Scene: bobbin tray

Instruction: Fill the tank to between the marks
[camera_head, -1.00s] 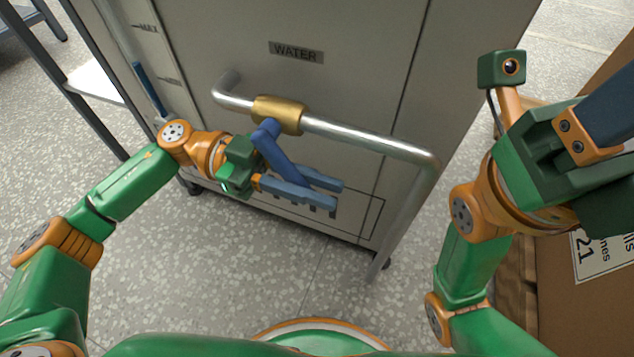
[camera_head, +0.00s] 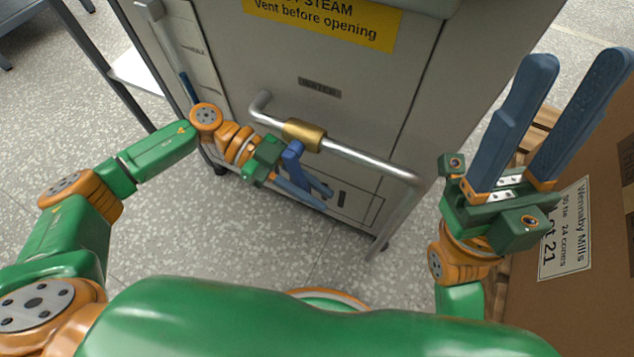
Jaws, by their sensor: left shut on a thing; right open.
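The grey tank cabinet (camera_head: 420,110) has a pipe (camera_head: 365,158) across its front, below a small WATER label (camera_head: 320,88). A brass valve body (camera_head: 304,135) sits on the pipe, with a blue lever (camera_head: 291,156) slanting down to the right. My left gripper (camera_head: 325,199) is shut on this lever, which partly hides the fingers. The sight gauge (camera_head: 164,30) stands at the cabinet's left, with blue liquid (camera_head: 188,88) in its lower part. The marks beside it are too small to read the level against. My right gripper (camera_head: 582,62) is open and empty, fingers pointing up.
A yellow steam warning sign (camera_head: 325,20) is on the cabinet's upper front. A large cardboard carton (camera_head: 600,250) stands on a wooden pallet at the right, close to my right arm. Speckled floor (camera_head: 230,240) is clear in front of the cabinet.

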